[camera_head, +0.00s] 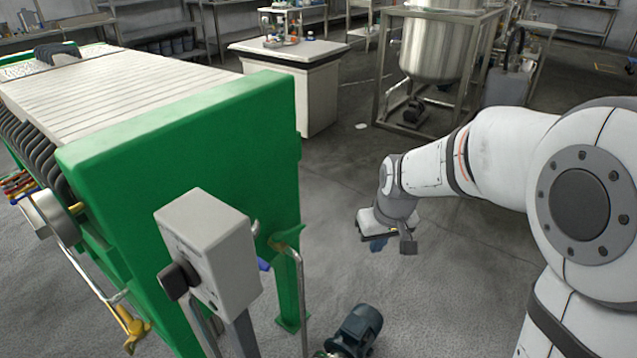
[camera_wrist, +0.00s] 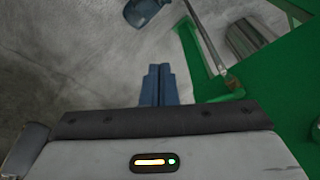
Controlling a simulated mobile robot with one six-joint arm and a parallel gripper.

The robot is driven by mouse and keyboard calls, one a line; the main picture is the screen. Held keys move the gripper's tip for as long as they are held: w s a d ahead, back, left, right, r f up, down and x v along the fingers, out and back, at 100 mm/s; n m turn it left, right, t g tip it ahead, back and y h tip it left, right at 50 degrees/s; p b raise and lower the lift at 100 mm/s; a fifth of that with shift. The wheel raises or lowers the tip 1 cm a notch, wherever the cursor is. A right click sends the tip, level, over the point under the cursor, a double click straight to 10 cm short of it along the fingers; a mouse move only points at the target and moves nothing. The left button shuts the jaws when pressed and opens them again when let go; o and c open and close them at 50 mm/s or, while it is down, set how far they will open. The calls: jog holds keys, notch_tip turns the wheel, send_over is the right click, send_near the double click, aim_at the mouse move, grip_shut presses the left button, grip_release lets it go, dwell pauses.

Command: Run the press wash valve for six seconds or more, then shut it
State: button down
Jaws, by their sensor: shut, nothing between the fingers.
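The green filter press (camera_head: 190,140) with pale plates fills the left of the head view. A grey control box (camera_head: 212,250) with a black knob (camera_head: 178,280) stands at its near end. A small blue handle (camera_head: 264,264) shows behind the box, beside a bent pipe (camera_head: 299,290). A yellow-handled valve (camera_head: 134,328) sits low at the left. I cannot tell which one is the wash valve. My gripper (camera_head: 377,244) is shut and empty, in the air right of the press, apart from these parts. Its blue fingers (camera_wrist: 158,85) are together in the wrist view.
A blue-grey pump motor (camera_head: 357,330) stands on the floor below; a motor also shows in the wrist view (camera_wrist: 142,11). The press's green frame (camera_wrist: 290,90) is at right there. A white bench (camera_head: 315,95) and a steel tank (camera_head: 437,45) stand behind. Floor between is clear.

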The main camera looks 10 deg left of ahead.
aim_at(300, 227)
jog(key=w+a+n+y+p, duration=0.1)
jog(key=w+a+n+p, duration=0.35)
jog(key=a, duration=1.05)
jog(key=shift+m, duration=0.45)
jog(key=w+a+f, duration=0.1)
jog(key=f, duration=0.2)
jog(key=w+a+f, duration=0.2)
jog(key=f, duration=0.1)
jog(key=w+a+f, duration=0.2)
jog(key=f, duration=0.2)
jog(key=shift+w, duration=0.2)
jog(key=shift+w+a, duration=0.25)
jog(key=shift+w, duration=0.05)
